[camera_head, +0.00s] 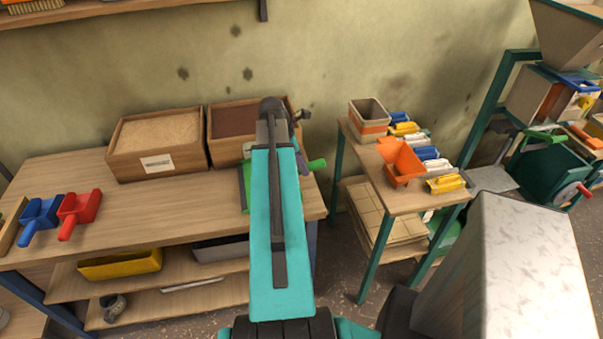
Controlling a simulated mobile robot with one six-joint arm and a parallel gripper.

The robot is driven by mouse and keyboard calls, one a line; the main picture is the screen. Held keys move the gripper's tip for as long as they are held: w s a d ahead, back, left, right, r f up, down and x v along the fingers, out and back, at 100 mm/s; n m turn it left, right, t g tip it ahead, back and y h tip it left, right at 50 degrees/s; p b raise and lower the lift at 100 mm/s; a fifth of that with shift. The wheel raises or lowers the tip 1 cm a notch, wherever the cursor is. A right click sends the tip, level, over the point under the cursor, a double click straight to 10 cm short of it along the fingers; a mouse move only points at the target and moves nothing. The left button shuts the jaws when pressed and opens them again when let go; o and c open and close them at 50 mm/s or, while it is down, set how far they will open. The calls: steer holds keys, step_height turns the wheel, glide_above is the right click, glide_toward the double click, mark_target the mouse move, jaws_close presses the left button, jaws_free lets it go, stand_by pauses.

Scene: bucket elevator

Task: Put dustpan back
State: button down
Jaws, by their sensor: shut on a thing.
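A green dustpan (244,188) is at the right end of the long wooden table (140,222), mostly hidden behind my teal arm. Its green handle (317,164) shows to the right of the arm. My gripper (301,152) is at that handle, shut on the green dustpan; its fingers are largely hidden by the arm. I cannot tell whether the pan touches the tabletop. A blue dustpan (40,213) and a red dustpan (78,210) lie side by side at the table's left, handles toward the front.
Two wooden boxes, one of pale grain (157,145) and one of brown grain (232,120), stand at the table's back. The table between the red dustpan and my arm is clear. A small stand (395,200) with an orange scoop (400,160) is at right.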

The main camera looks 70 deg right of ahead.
steer(key=shift+f, duration=0.1)
steer(key=shift+f+p, duration=0.6)
steer(key=shift+f, duration=1)
steer(key=c, duration=1.5)
jaws_free()
steer(key=shift+f, duration=0.1)
steer(key=shift+r, duration=0.2)
steer(key=shift+b+v, duration=1.35)
steer(key=shift+v, duration=4.5)
steer(key=shift+w, duration=0.1)
